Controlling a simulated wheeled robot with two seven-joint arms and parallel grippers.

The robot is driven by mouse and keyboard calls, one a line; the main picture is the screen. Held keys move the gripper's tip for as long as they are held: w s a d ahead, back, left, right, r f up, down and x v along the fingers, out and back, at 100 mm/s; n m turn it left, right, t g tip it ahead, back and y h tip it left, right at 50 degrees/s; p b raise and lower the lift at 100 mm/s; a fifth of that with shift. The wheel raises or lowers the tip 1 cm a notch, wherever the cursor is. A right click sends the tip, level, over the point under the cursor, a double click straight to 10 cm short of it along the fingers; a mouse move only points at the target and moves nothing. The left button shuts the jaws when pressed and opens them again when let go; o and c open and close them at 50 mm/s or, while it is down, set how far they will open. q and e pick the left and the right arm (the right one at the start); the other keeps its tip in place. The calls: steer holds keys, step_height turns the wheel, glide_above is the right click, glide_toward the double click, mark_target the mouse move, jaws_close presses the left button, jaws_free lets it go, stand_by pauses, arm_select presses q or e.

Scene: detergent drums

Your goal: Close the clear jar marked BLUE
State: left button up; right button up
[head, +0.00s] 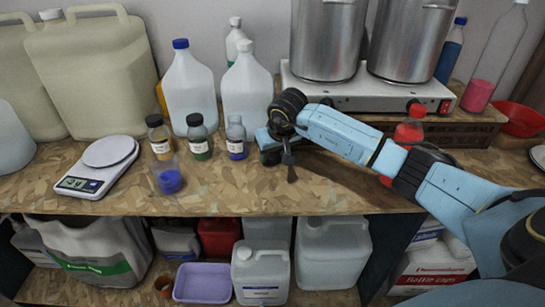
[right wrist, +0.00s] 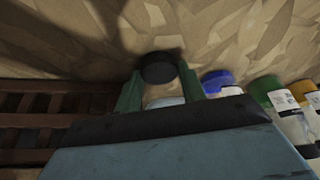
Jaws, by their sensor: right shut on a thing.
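The clear jar with blue powder (head: 237,146) stands upright on the bench, with a small white label. Its top looks clear, with no dark lid on it; its blue lower part shows in the right wrist view (right wrist: 216,82). My right gripper (right wrist: 158,88) is shut on a black round lid (right wrist: 158,68), one green finger on each side. The lid is low, close to the bench top; I cannot tell if it touches. In the head view this gripper (head: 270,150) is just right of the blue jar, apart from it. My left gripper is not in view.
Dark-lidded jars with green (head: 200,140) and yellow (head: 159,138) contents stand left of the blue jar. A clear cup of blue powder (head: 169,182) stands in front. A scale (head: 98,168) is at left, white jugs (head: 246,90) behind. The front bench middle is clear.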

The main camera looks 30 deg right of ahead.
mark_target(273, 157)
step_height(273, 157, up, 18)
stand_by(0.7)
steer(key=s+a+f+n, duration=0.1)
steer(key=s+a+f, duration=1)
steer(key=s+a, duration=0.2)
steer(key=shift+s+a+f+y, duration=0.25)
steer(key=shift+a+y, duration=0.05)
steer(key=shift+a, duration=0.25)
